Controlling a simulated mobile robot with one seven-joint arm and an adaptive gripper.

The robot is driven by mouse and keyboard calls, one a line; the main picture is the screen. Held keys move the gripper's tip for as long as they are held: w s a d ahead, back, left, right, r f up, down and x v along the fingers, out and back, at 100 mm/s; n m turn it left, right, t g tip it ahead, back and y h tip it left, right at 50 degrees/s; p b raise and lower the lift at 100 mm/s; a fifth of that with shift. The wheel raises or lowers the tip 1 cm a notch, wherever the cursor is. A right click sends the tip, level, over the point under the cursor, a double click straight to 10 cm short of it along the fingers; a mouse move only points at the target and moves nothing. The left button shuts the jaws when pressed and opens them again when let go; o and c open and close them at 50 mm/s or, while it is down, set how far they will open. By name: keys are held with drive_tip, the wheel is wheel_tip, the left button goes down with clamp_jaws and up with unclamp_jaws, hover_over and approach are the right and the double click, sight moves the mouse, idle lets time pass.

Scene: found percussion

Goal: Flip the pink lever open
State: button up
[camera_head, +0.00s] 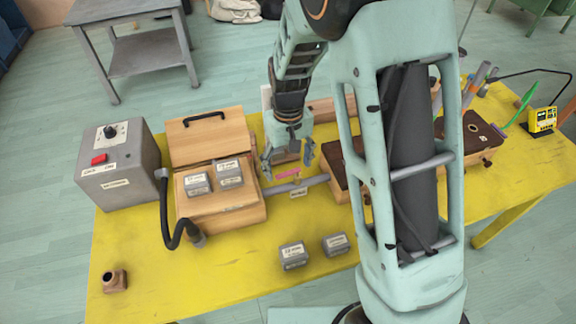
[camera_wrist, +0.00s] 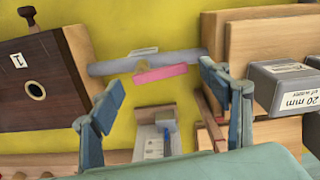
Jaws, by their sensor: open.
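The pink lever (camera_head: 289,173) is a small bar by a grey pipe (camera_head: 296,188) between the wooden boxes on the yellow table. In the wrist view the pink lever (camera_wrist: 160,73) lies nearly parallel to the grey pipe (camera_wrist: 125,64), close beside it. My gripper (camera_head: 288,168) is open above the lever, pointing down. In the wrist view the spread fingers of my gripper (camera_wrist: 160,82) sit on either side of the lever's ends, with nothing between them. I cannot tell the height gap or whether a finger touches the lever.
A wooden case (camera_head: 222,208) with grey weights stands left of my gripper. A dark-topped wooden box (camera_wrist: 38,88) is on the other side. A grey control box (camera_head: 119,165) with a red switch is farther left. Two grey weights (camera_head: 293,256) sit in front. The front left table is mostly clear.

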drive_tip(key=shift+f, duration=0.3)
drive_tip(key=c, duration=1.2)
drive_tip(key=shift+o, duration=0.2)
drive_tip(key=shift+w+m, duration=0.25)
drive_tip(key=shift+m, duration=0.55)
drive_tip(key=o, duration=1.2)
drive_tip(key=shift+c, duration=0.2)
drive_tip(key=shift+r, duration=0.1)
